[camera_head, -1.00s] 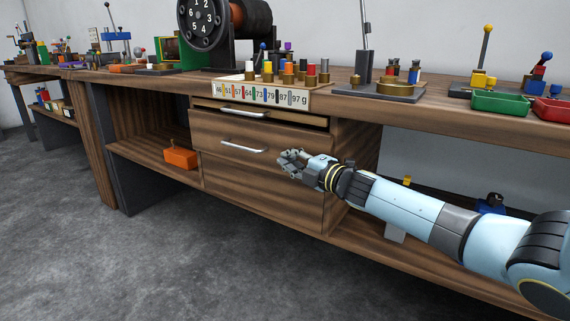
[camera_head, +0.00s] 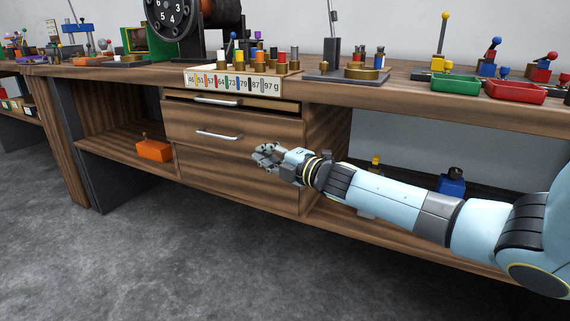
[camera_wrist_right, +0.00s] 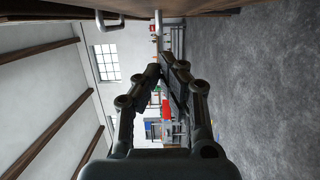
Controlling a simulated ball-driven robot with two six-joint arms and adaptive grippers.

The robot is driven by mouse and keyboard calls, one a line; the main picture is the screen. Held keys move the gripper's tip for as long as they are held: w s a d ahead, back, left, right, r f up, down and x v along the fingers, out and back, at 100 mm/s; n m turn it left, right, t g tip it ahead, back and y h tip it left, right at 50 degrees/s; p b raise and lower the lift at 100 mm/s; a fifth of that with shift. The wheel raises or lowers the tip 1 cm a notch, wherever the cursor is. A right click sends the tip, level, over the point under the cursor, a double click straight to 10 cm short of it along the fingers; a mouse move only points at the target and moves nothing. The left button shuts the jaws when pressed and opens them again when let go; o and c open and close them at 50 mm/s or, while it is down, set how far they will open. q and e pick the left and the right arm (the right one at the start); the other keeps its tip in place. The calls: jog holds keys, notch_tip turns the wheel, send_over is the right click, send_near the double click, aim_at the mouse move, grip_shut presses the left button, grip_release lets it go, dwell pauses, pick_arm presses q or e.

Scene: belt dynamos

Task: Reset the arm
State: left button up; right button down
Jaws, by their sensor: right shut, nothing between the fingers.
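My right gripper (camera_head: 262,155) is in front of the wooden drawer unit, just below and right of the middle drawer handle (camera_head: 219,135). It is shut with nothing in it. In the right wrist view its fingers (camera_wrist_right: 163,66) meet at their tips, with only the room beyond them. The right arm reaches in from the right, low in front of the bench. My left gripper is out of view.
The top drawer (camera_head: 232,102) looks slightly open. The bench (camera_head: 345,92) holds a numbered weight rack (camera_head: 232,83), a green tray (camera_head: 458,84) and a red tray (camera_head: 515,91). An orange box (camera_head: 153,151) sits on the lower shelf. The grey floor in front is clear.

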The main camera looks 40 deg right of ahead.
pick_arm(q)
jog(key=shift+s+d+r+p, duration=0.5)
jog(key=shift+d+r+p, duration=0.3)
jog(key=shift+p, duration=0.4)
pick_arm(e)
jog(key=s, duration=0.7)
jog(key=shift+d, duration=0.25)
